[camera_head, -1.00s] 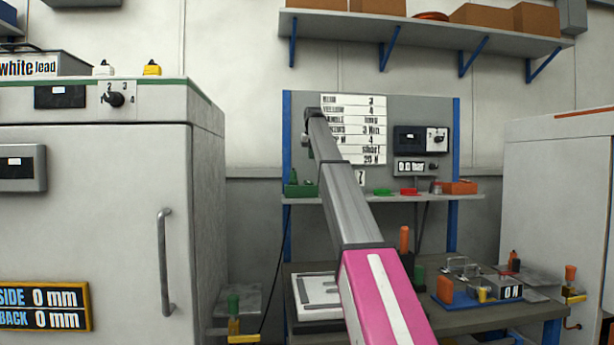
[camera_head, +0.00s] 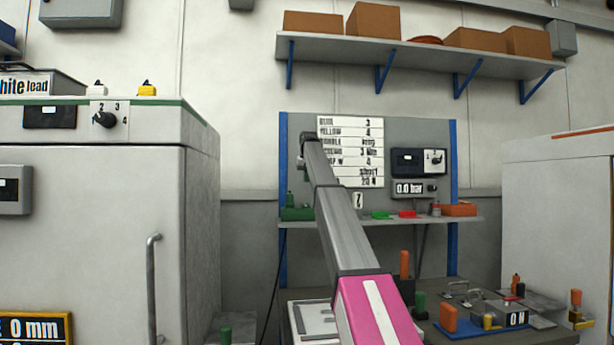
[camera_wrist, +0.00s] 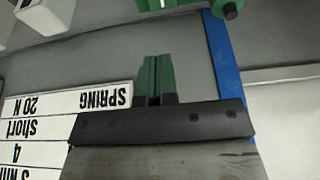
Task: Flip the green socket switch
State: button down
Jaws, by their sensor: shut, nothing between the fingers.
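My gripper (camera_wrist: 156,80) has green fingertips pressed together, with nothing between them. It faces the grey back panel (camera_wrist: 110,62), beside the white chart (camera_wrist: 60,118), which appears upside down in the wrist view. In the head view my arm hides most of my gripper near the chart's left edge. A green block (camera_head: 298,214) with an upright green part (camera_head: 290,199) sits at the left end of the shelf; green parts also show at the top of the wrist view (camera_wrist: 230,11), apart from the fingers. I cannot tell which green part is the socket switch.
A narrow shelf (camera_head: 465,220) crosses the panel, with small green and red pieces and an orange box (camera_head: 459,210). The workbench (camera_head: 480,339) below holds fixtures and upright handles. A large grey cabinet (camera_head: 100,220) stands left. A high shelf (camera_head: 340,48) carries boxes.

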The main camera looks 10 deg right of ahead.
aim_at(305, 206)
jog(key=x, duration=0.9)
jog(key=shift+s+f, duration=0.3)
jog(key=shift+s, duration=0.05)
jog(key=shift+w+f, duration=0.25)
jog(key=shift+f, duration=0.25)
jog(key=shift+r, duration=0.1)
jog(key=shift+s, duration=0.15)
jog(key=shift+s+r, duration=0.35)
jog(key=shift+s, duration=0.3)
jog(key=shift+w+r, duration=0.1)
